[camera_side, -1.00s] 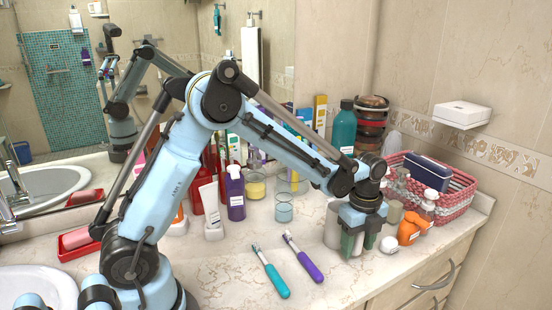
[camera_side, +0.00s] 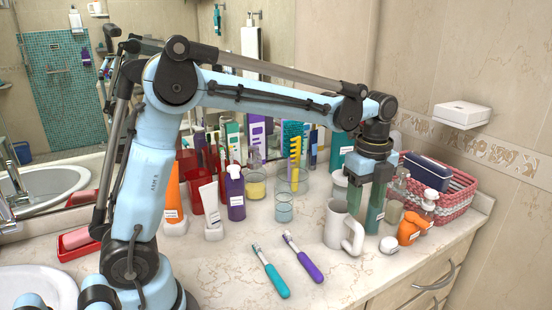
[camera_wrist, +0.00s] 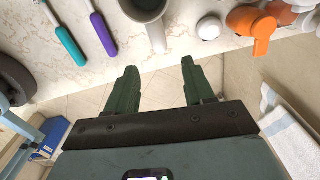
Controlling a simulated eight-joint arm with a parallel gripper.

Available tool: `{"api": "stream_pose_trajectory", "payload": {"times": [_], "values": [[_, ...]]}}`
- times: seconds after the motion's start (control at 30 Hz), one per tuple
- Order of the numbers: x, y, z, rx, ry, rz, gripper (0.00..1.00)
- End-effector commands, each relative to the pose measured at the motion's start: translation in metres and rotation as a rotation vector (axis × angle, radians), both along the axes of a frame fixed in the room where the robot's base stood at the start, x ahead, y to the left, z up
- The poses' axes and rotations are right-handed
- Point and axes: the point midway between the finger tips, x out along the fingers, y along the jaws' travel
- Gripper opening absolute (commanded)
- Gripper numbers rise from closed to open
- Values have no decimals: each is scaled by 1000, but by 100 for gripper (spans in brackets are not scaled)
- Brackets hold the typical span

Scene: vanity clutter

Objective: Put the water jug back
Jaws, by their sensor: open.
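The water jug (camera_side: 337,226) is a plain pale grey-white vessel with a loop handle. It stands upright on the counter right of the toothbrushes, its handle on the right. My gripper (camera_side: 363,222) points down beside the handle, its green fingers apart with nothing between them. In the wrist view the jug (camera_wrist: 145,8) is at the top edge, with its handle reaching toward the gap between my fingertips (camera_wrist: 158,68). The fingers look clear of the jug; the exact height gap cannot be told.
A teal toothbrush (camera_side: 271,271) and a purple one (camera_side: 303,257) lie left of the jug. A woven basket (camera_side: 462,196) is behind.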

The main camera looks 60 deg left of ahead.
Motion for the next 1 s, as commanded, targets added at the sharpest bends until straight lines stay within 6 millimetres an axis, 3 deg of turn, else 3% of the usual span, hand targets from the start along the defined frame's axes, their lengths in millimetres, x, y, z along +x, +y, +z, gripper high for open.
{"api": "stream_pose_trajectory", "payload": {"times": [0.17,0.5,0.8,1.0], "values": [[-10,2,10,-5,-37,98,53],[-72,13,27,-115,-258,729,53],[-125,21,12,-343,-413,1299,53],[-144,24,-2,-481,-454,1541,53]]}}
